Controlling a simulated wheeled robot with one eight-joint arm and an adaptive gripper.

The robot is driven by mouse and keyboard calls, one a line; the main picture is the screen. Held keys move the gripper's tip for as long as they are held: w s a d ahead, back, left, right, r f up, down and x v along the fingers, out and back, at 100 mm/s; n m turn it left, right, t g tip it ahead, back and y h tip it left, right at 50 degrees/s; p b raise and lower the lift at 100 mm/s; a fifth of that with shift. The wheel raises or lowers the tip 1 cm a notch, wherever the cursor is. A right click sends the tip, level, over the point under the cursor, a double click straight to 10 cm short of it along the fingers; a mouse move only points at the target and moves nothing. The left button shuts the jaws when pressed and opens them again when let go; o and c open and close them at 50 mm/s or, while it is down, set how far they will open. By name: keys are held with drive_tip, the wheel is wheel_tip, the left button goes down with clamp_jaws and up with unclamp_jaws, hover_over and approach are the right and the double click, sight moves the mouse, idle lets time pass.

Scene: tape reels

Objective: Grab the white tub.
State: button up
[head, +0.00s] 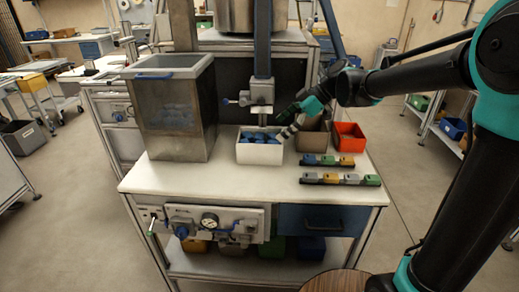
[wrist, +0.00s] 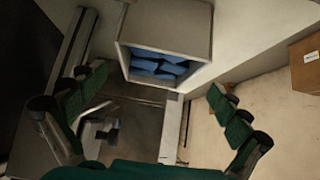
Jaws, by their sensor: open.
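The white tub (head: 260,153) stands on the white bench top, in front of the blue post, with blue pieces inside it. My gripper (head: 287,120) is at the tub's right rear side, its fingers apart and its jaws empty. From the head view I cannot tell whether a finger touches the tub. In the wrist view an open pale box with blue pieces (wrist: 165,52), seemingly the tub, lies beyond the spread green fingers of my gripper (wrist: 156,84).
A tall clear bin (head: 180,110) stands left of the tub. A brown bin (head: 313,135) and an orange bin (head: 348,138) stand to its right. Coloured blocks (head: 340,179) lie in rows at the bench's right. The front left bench top is clear.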

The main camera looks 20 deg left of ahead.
sight(260, 142)
drive_tip(key=x, duration=0.3)
drive_tip(key=shift+a+f, duration=0.2)
drive_tip(key=shift+x, duration=2.6)
drive_tip(key=shift+a+r, duration=0.15)
drive_tip(key=shift+r, duration=0.05)
drive_tip(key=c, duration=1.1)
